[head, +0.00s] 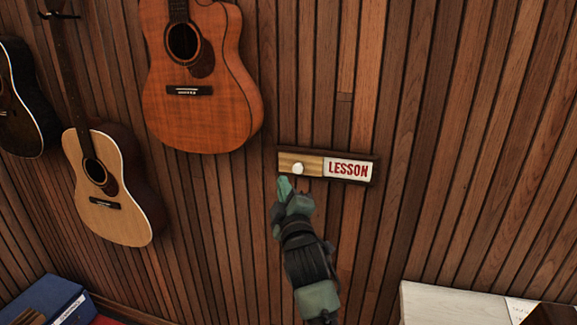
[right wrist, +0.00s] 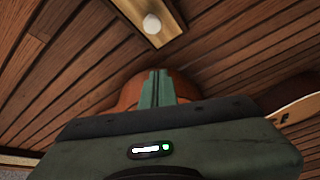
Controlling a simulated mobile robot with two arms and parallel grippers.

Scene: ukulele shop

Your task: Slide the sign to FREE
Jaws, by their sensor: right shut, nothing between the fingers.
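The sign (head: 327,164) is a dark-framed board on the slatted wall. Its right part shows the word LESSON (head: 348,169) in red on white. A light wooden slider with a round white knob (head: 298,169) covers its left part. In the right wrist view the knob (right wrist: 152,24) is near the top, beyond the fingertips. My right gripper (head: 284,186) is shut and empty, just below and left of the knob. Its fingers also show in the right wrist view (right wrist: 158,76). They look apart from the knob. My left gripper is out of view.
Guitars hang on the wall to the left, the nearest an orange-brown one (head: 205,100) with a pale one (head: 108,205) beside it. A white surface (head: 450,304) is at lower right and a blue box (head: 45,300) at lower left. The wall right of the sign is bare.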

